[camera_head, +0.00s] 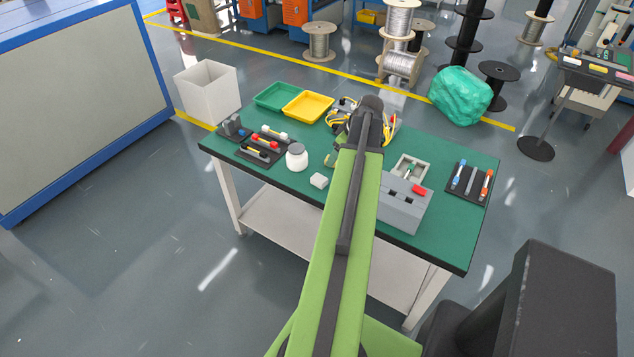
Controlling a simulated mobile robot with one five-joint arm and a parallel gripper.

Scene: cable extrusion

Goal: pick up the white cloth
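A small white piece (318,181), which looks like the folded white cloth, lies on the green tabletop near its front edge. It is just right of and in front of a white round jar (297,157), and left of my green arm. It is too small to make out folds. My arm reaches up over the table, and its far joint stands above the table's back part. My gripper is hidden behind the arm, so its fingers and anything between them do not show. Nothing visible touches the white piece.
The green table (265,183) holds a dark tray with coloured cylinders (262,143), green (277,96) and yellow (307,107) trays, a grey box (402,208) right of my arm, and a dark pen tray (469,181). Cables lie behind the arm. A white bin (207,91) stands left.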

